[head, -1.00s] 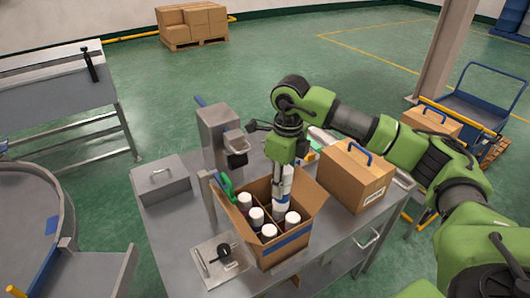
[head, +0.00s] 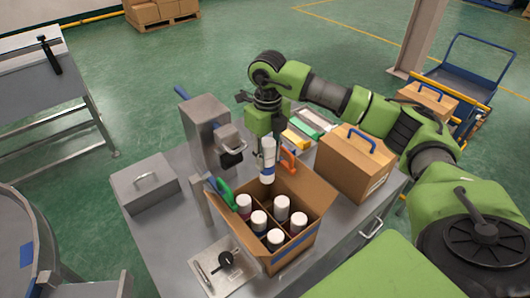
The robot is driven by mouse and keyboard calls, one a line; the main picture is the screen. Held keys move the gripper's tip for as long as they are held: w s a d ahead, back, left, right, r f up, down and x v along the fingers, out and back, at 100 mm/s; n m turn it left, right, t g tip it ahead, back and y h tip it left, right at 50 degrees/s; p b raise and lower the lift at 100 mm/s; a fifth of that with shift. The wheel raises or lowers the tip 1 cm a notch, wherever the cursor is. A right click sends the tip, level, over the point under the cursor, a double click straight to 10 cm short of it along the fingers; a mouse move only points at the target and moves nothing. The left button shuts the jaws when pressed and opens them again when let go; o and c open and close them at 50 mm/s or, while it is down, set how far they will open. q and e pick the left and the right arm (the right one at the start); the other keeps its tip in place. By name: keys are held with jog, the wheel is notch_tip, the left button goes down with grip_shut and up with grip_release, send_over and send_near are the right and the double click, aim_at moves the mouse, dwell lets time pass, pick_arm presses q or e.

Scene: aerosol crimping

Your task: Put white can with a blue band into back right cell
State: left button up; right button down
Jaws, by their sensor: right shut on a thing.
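The white can with a blue band (head: 267,161) hangs upright in my right gripper (head: 267,143), which is shut on its top. The can is over the far part of the open cardboard box (head: 270,262), and its lower end is near the far rim. I cannot tell whether its bottom has entered the box. Inside, several white-topped cans stand in divided cells, such as one at the left (head: 244,202) and one at the right (head: 298,221). The far cell below the held can shows no can top, though it is partly hidden. My left gripper is not in view.
A closed carton with a blue handle (head: 354,165) stands right of the box. A grey crimping machine (head: 204,135) and a lidded metal box (head: 146,184) are at the left. A green-handled tool (head: 222,193) and an orange one (head: 288,160) are close to the box.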

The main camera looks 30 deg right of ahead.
aim_at(267, 179)
notch_tip(267, 179, down, 3)
jog(key=shift+w+b, duration=0.1)
jog(key=shift+b, duration=0.65)
notch_tip(267, 179, down, 2)
jog(key=shift+f+b, duration=0.25)
jog(key=shift+b, duration=0.55)
jog(key=shift+f, duration=0.4)
jog(key=shift+f+b, duration=0.8)
jog(key=shift+f, duration=0.05)
jog(key=shift+f+b, duration=0.45)
jog(key=shift+f, duration=0.4)
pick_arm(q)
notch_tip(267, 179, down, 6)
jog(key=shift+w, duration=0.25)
